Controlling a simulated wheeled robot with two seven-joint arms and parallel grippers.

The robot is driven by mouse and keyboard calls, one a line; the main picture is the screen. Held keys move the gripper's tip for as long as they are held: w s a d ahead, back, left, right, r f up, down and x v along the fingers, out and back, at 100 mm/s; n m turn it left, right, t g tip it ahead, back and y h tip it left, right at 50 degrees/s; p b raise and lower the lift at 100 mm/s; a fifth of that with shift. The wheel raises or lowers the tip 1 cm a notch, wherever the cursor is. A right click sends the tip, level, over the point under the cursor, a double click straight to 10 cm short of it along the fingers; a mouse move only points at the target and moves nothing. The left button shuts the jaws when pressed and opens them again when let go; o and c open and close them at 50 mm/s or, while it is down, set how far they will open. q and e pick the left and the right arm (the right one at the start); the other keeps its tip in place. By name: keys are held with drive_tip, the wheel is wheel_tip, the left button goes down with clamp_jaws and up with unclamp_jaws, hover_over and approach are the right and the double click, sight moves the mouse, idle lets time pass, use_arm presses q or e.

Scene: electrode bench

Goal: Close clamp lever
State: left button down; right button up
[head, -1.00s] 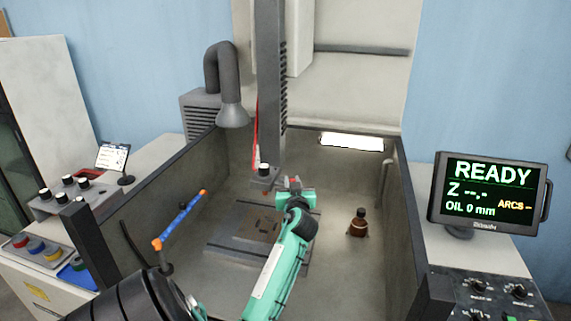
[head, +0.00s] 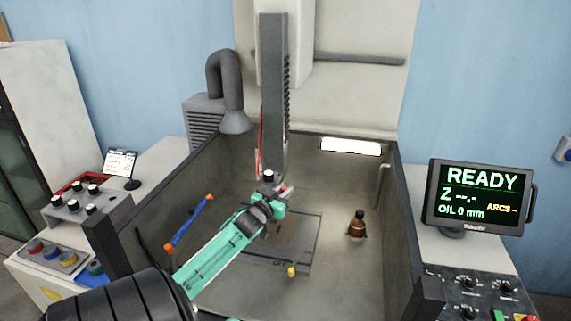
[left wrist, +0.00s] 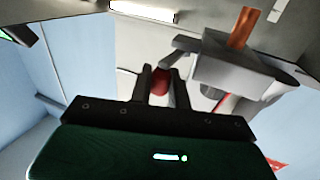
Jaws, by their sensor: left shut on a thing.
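The clamp holder (left wrist: 232,65) is a grey block with a copper electrode (left wrist: 240,28) sticking out of it in the left wrist view. The clamp lever's red end (left wrist: 160,80) sits between the two dark fingers of my left gripper (left wrist: 157,82), which is shut on it. In the head view my left gripper (head: 279,194) is at the foot of the grey vertical ram (head: 272,95). It hides most of the clamp there, and the lever's angle cannot be told. My right gripper is not in view.
The grey tank walls (head: 403,215) stand around the work plate (head: 300,248). A brown bottle (head: 357,224) stands on the tank floor at right, and an orange-ended blue hose (head: 190,224) is at left. A monitor (head: 481,192) reads READY.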

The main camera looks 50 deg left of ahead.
use_arm(q)
drive_tip(key=shift+a+r, duration=0.15)
drive_tip(key=shift+a, duration=0.05)
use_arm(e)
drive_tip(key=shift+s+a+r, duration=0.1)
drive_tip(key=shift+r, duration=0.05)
use_arm(q)
drive_tip(key=shift+m+h, duration=0.3)
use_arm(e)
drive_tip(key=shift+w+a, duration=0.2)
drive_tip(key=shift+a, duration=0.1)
use_arm(q)
drive_tip(key=c, duration=1.4)
unclamp_jaws()
drive_tip(key=shift+o, duration=0.2)
drive_tip(key=shift+f, duration=0.2)
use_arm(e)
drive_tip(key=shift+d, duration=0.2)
